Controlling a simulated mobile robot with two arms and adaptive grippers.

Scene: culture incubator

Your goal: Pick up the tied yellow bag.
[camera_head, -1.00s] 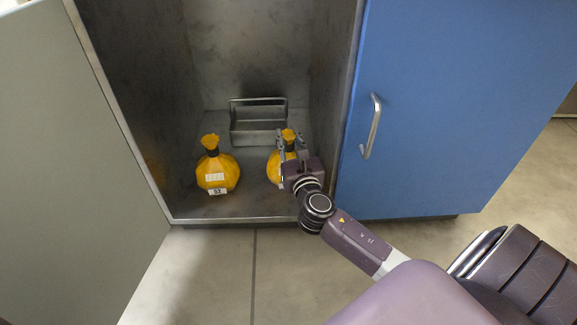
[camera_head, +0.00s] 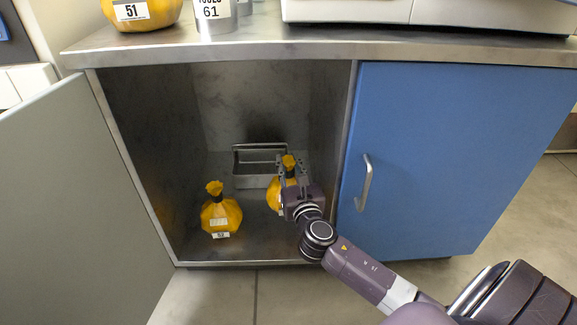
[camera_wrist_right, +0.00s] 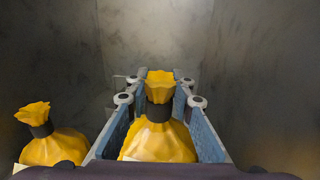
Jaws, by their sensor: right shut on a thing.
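Two tied yellow bags with dark neck bands are in the open cabinet. The right-hand bag (camera_head: 274,197) is held by my right gripper (camera_head: 289,174), which reaches in from the lower right. In the right wrist view, the fingers lie on both sides of this bag (camera_wrist_right: 158,142), with its gathered top standing upright between the fingertips. The bag appears raised off the cabinet floor; my gripper partly hides it. The other bag (camera_head: 221,214) stands on the floor to the left, with a white label, and also shows at the left of the wrist view (camera_wrist_right: 54,147). My left gripper is out of view.
A metal tray with a handle (camera_head: 255,181) stands behind the bags. The cabinet's right side wall and shut blue door (camera_head: 450,150) are close to my right arm. The grey door (camera_head: 70,200) is open at left. The countertop (camera_head: 330,50) overhead holds another yellow bag (camera_head: 150,15) and containers.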

